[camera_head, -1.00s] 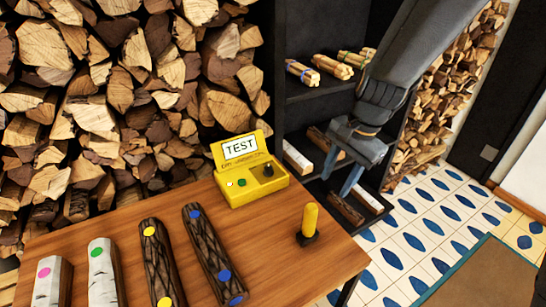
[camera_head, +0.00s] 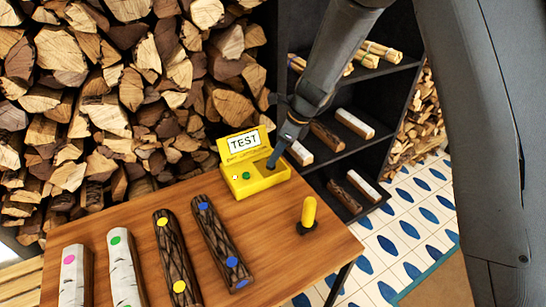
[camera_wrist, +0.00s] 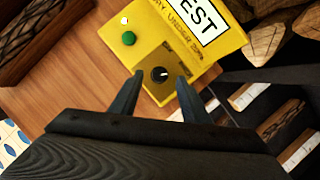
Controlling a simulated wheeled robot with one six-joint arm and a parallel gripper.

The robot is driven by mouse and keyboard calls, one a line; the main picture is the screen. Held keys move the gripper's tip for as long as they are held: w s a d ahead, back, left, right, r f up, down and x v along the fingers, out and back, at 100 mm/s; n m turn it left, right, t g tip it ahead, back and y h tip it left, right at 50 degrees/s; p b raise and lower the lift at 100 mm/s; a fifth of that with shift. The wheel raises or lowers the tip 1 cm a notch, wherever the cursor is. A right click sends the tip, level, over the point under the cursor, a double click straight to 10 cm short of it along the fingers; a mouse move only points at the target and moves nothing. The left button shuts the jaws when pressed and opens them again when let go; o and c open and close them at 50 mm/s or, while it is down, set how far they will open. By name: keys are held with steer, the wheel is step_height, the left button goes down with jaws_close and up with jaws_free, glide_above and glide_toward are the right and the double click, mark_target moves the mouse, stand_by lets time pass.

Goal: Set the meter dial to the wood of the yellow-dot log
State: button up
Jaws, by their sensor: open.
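The yellow meter (camera_head: 256,180) stands at the back right of the wooden table, its screen reading TEST. The head view hides the dial behind my gripper (camera_head: 271,167). In the wrist view my gripper (camera_wrist: 158,80) is open, its two fingers on either side of the dial; I cannot tell if they touch it. The yellow-dot log (camera_head: 176,255) lies on the table, with dark, ridged bark and two yellow dots.
A blue-dot log (camera_head: 222,240), a green-dot pale log (camera_head: 124,268) and a pink-dot pale log (camera_head: 76,278) lie beside it. A yellow peg (camera_head: 309,212) stands on a dark base at the table's right. A dark shelf (camera_head: 365,83) with logs and bundles stands behind. Stacked firewood fills the left back.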

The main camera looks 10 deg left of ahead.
steer(key=shift+x, duration=1.55)
steer(key=c, duration=1)
